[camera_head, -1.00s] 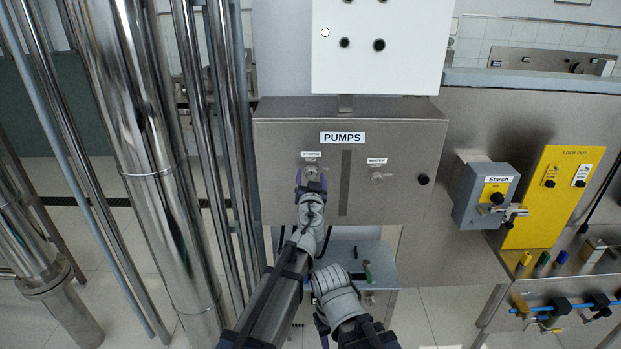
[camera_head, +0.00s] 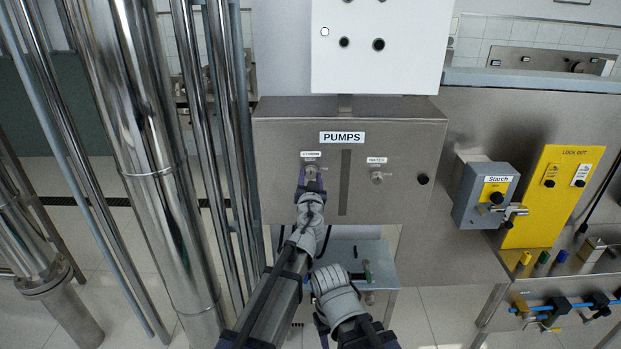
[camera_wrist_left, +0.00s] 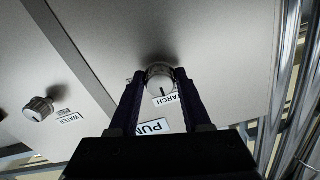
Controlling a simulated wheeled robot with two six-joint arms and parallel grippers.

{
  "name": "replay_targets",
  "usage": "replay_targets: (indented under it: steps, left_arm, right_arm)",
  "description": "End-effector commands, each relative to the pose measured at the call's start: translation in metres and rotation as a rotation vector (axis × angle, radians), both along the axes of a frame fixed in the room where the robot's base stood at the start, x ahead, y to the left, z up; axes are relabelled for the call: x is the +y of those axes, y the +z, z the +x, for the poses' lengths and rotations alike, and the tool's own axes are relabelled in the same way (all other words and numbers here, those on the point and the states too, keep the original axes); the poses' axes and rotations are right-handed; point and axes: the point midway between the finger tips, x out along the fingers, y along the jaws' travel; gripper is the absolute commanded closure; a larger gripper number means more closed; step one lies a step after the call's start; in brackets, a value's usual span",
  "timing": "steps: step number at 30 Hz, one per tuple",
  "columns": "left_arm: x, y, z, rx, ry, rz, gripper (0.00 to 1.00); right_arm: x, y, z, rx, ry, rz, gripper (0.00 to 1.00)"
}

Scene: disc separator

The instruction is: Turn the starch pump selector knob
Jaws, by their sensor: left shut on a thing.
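The starch selector knob (camera_head: 311,170) is a small grey metal knob on the left of the steel PUMPS box (camera_head: 400,205), under a small white label. My left gripper (camera_head: 311,180) reaches up to it, with its fingers at the knob's sides. In the left wrist view the knob (camera_wrist_left: 160,78) sits between the two dark fingertips (camera_wrist_left: 160,85), its dark indicator line visible beside the STARCH label. The left gripper is shut on the knob. My right arm is low in the middle of the head view; its fingertips do not show.
The water knob (camera_head: 377,178) is to the right on the same box, with a black button (camera_head: 423,179) beyond it. A white panel (camera_head: 385,50) hangs above. Steel pipes (camera_head: 150,170) stand close at left. A grey Starch switch box (camera_head: 484,195) and yellow lockout board (camera_head: 550,195) are at right.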

Motion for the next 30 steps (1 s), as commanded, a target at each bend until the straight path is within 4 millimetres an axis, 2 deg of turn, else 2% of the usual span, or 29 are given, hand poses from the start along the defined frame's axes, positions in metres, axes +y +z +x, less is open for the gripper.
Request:
replay_targets:
  steps: [8, 30]
  left_arm:
    - [0.0006, 0.0003, -0.0002, 0.0, 0.0, 0.193, 1.0]
    - [0.0021, 0.002, -0.0005, 0.0, -0.001, 0.895, 1.0]
  right_arm:
    - [0.0, 0.0004, 0.0, 0.0, 0.0, 0.0, 0.5]
    - [0.0, 0.0021, 0.0, 0.0, -0.001, 0.0, 0.5]
